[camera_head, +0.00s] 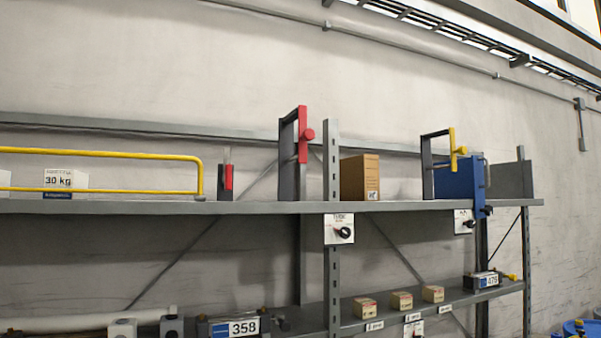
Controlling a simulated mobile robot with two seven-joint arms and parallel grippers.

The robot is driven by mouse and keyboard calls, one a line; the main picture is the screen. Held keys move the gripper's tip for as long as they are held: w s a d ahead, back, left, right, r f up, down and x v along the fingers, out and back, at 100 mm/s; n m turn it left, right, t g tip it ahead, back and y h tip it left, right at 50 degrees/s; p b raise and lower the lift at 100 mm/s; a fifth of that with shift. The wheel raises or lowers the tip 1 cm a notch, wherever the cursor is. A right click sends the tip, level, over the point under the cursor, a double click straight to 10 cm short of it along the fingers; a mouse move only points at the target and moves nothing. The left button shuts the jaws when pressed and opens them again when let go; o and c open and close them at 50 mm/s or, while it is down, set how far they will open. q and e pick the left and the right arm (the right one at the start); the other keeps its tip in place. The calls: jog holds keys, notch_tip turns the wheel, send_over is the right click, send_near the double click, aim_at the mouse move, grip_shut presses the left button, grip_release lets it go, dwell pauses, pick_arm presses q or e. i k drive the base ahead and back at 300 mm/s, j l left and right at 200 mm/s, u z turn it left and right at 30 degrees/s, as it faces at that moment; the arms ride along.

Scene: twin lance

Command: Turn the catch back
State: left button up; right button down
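I cannot tell for sure which part is the catch. A black turning knob (344,232) sits on a white labelled plate under the front edge of the upper shelf (270,208). A similar plate with a dark knob (468,224) hangs further right. Above the shelf, a red bar with a round red knob (307,134) stands on a dark upright frame. A yellow bar with a knob (461,150) stands on a similar frame at the right, beside a blue panel (457,187). Neither of my grippers is in view.
A yellow rail (110,154) runs along the upper shelf at the left, with a white "30 kg" box (64,181) behind it. A cardboard box (360,178) stands behind a grey post (333,270). Several small boxes sit on the lower shelf (430,310).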

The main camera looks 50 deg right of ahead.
aim_at(227, 169)
jog(key=z, duration=1.2)
